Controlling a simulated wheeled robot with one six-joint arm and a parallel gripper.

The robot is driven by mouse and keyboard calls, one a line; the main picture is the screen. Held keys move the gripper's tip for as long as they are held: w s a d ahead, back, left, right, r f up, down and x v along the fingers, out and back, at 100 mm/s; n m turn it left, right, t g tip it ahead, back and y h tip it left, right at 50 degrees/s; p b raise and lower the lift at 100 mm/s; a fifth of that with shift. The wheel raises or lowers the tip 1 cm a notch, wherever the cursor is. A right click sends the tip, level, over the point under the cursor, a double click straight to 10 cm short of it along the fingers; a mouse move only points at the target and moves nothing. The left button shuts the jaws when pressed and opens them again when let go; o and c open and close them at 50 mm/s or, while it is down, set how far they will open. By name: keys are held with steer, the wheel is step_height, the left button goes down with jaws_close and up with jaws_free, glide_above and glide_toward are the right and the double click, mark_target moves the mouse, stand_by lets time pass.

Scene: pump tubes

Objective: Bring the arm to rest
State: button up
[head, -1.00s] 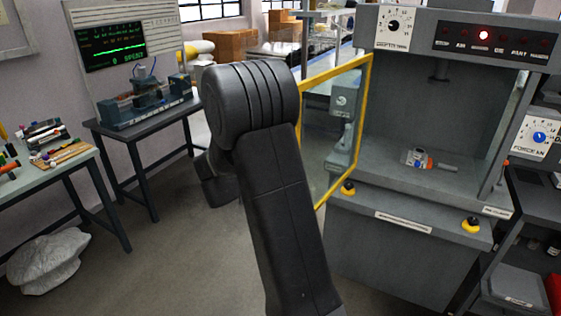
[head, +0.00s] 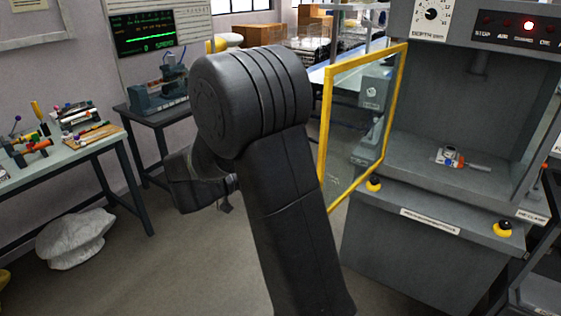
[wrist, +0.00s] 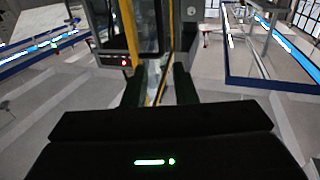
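My arm, black and bent, rises through the middle of the head view and hides what is behind it. My gripper (wrist: 159,82) shows in the wrist view with its two dark fingers apart and bare space between them. It looks empty and touches nothing that I can see. In the head view only a small part of the gripper end shows, left of and below the big arm joint, over the floor.
The grey press (head: 415,245) stands on the right, with a small part (head: 447,157) on its bed. Its yellow-framed guard (head: 325,120) stands out close beside my arm. A workbench (head: 75,155) and a white sack (head: 75,238) are at left. Floor between is clear.

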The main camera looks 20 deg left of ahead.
steer(key=shift+s+a, duration=0.1)
steer(key=shift+s, duration=0.1)
steer(key=p+x, duration=0.3)
steer(key=x, duration=1)
steer(key=shift+w+d, duration=0.3)
